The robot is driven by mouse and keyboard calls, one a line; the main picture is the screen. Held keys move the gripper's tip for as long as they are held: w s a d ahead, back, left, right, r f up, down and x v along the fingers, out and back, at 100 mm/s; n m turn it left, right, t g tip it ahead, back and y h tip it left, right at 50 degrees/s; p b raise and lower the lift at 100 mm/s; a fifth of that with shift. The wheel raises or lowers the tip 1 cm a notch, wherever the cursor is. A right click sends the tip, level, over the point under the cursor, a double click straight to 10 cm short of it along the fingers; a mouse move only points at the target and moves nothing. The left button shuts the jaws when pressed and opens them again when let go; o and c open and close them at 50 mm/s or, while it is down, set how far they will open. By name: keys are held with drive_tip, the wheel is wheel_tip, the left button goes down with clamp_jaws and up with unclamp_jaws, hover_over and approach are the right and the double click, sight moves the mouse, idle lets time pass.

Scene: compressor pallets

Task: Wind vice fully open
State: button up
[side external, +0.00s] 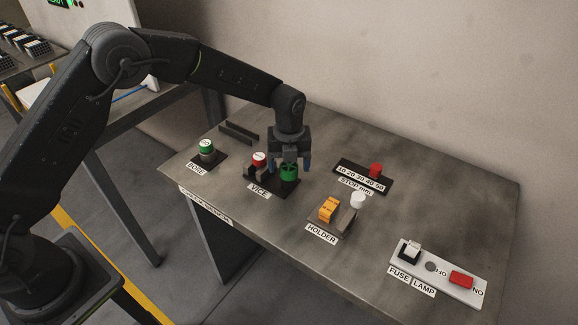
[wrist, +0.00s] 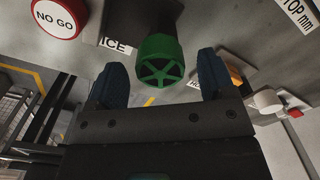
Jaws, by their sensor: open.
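The vice stands on a dark base labelled VICE (side external: 259,191) near the middle of the bench. Its green spoked handwheel (side external: 289,173) is at the right end of that base; the wheel also shows in the wrist view (wrist: 160,62). My gripper (side external: 290,165) is over the handwheel, pointing down. In the wrist view its two blue fingertips (wrist: 160,78) are apart, with the green wheel between and beyond them. I cannot tell whether either finger touches the wheel. How far the vice jaws are apart is hidden.
A red NO GO piece (side external: 259,159) is at the vice's left. A green-topped piece (side external: 206,147) stands at BORE. Right are a stop scale with a red knob (side external: 376,170), an orange block (side external: 329,208) by HOLDER, a white-topped piece (side external: 358,199) and a fuse and lamp panel (side external: 438,275).

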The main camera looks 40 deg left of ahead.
drive_tip(key=shift+f, duration=0.7)
drive_tip(key=shift+c, duration=0.3)
drive_tip(key=c, duration=0.9)
drive_tip(key=shift+o, duration=0.2)
